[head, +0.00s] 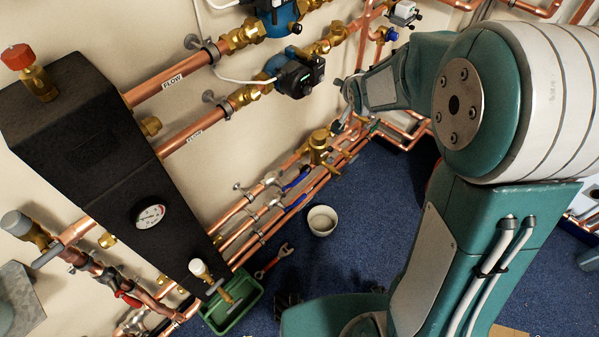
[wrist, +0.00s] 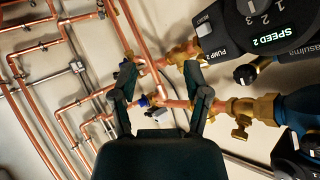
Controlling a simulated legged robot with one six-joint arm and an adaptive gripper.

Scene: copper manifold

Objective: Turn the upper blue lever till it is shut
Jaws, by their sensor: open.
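Two blue levers sit on valves in the low copper pipes in the head view. The upper one (head: 297,179) is slanted, just above the lower one (head: 295,203). Neither can be made out surely in the wrist view. My gripper (wrist: 160,70) is open, its two dark fingers spread with no object held between them. In the head view my gripper (head: 347,97) is in front of the pipes, up and to the right of the levers and apart from them; its fingers are small and partly unclear there.
A pump (head: 300,73) with a dark control head is on the wall pipes; another pump (wrist: 250,25) looms at the wrist view's right. A brass fitting (head: 319,146) stands near the levers. A white bucket (head: 322,220) and red wrench (head: 273,261) are on the blue floor.

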